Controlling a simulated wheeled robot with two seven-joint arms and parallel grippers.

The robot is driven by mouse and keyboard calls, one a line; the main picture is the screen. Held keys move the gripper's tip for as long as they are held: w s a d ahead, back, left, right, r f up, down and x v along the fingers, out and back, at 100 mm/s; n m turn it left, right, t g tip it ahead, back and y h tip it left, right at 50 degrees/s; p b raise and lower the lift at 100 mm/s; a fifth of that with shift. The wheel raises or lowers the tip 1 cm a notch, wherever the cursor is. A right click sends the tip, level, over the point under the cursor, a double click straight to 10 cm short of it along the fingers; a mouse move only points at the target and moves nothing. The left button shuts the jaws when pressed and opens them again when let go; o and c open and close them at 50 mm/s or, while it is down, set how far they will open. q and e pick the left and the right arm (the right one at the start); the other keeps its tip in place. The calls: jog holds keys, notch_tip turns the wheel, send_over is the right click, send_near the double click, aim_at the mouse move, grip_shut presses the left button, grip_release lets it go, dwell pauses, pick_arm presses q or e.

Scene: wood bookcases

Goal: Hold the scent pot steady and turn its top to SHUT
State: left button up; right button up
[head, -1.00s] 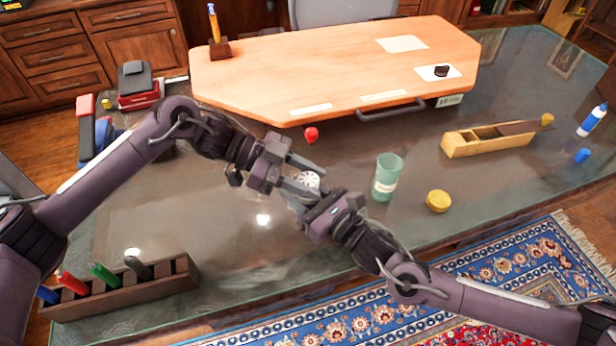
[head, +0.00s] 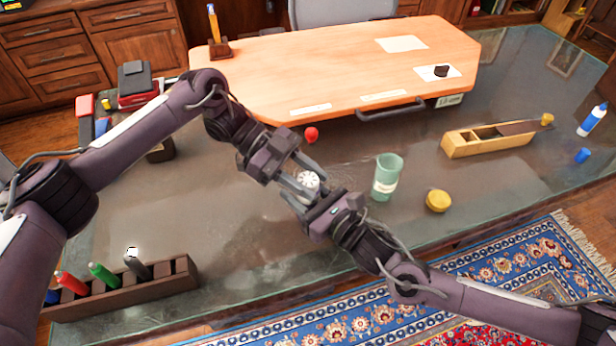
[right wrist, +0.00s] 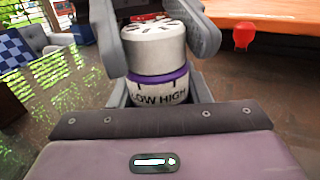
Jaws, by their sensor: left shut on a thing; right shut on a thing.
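The scent pot (head: 307,181) is a small round pot between my two grippers above the glass table. In the right wrist view the scent pot (right wrist: 160,50) has a white slotted top with a red mark, a purple band and a pale lower part lettered LOW HIGH. The word SHUT is not visible. My left gripper (head: 306,184) is shut on the pot, its fingers on either side of the white top. My right gripper (head: 309,192) is shut on the pot from the near side, lower down. The fingers hide much of the pot's sides.
A green cup (head: 387,178) and a yellow round lid (head: 438,201) stand to the right. A red object (head: 312,134) is behind. A wooden box (head: 488,141) is further right. A marker rack (head: 130,290) is at the front left. The raised wooden desktop (head: 330,70) lies behind.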

pick_arm(q)
jog(key=o, duration=1)
jog(key=v, duration=1.2)
pick_arm(e)
jog(key=o, duration=1.2)
